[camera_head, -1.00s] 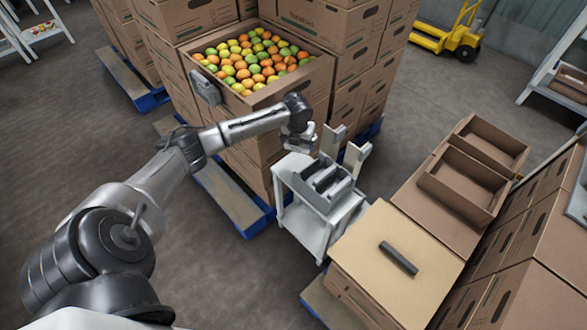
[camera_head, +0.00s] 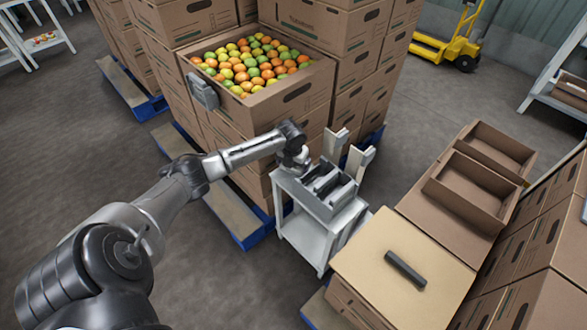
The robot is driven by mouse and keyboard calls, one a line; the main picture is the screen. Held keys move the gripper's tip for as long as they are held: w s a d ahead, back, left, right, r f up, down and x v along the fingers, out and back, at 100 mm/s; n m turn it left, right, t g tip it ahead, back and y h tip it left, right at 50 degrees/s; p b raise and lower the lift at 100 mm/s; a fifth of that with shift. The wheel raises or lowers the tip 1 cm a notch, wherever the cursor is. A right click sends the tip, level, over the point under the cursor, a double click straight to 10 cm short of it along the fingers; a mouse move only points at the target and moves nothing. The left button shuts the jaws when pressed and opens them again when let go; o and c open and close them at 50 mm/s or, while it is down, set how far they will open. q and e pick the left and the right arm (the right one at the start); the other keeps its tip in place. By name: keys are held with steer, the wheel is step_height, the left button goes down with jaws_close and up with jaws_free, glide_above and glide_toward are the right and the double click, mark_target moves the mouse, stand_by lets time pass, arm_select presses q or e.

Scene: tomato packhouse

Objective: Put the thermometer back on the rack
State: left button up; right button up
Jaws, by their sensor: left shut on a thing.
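A grey rack (camera_head: 337,200) with dark slots stands on a small white stand in the middle of the view. My left gripper (camera_head: 302,165) is at the rack's far left corner, just above or beside it. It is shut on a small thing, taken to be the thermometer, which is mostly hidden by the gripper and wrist. I cannot tell whether it touches the rack. My right gripper is out of view.
Two pale upright posts (camera_head: 359,160) rise behind the rack. Stacked cartons and an open carton of tomatoes (camera_head: 205,92) stand close behind. A closed carton (camera_head: 375,245) with a dark bar (camera_head: 403,268) on its lid is at the right. Grey floor is free at left.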

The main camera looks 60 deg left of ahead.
arm_select(q)
steer(key=shift+f, duration=0.5)
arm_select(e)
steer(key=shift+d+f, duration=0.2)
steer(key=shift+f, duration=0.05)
arm_select(q)
steer(key=o, duration=0.7)
steer(key=shift+f, duration=0.1)
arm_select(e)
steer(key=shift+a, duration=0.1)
arm_select(q)
steer(key=r+p, duration=0.1)
steer(key=r, duration=0.2)
steer(key=r+p, duration=0.2)
steer(key=r, duration=0.2)
steer(key=s+r+p, duration=0.1)
steer(key=r+p, duration=0.1)
steer(key=r, duration=0.1)
steer(key=shift+d+r, duration=0.35)
steer(key=shift+s+d+r+p, duration=0.1)
steer(key=shift+r+p, duration=0.2)
steer(key=shift+r, duration=0.45)
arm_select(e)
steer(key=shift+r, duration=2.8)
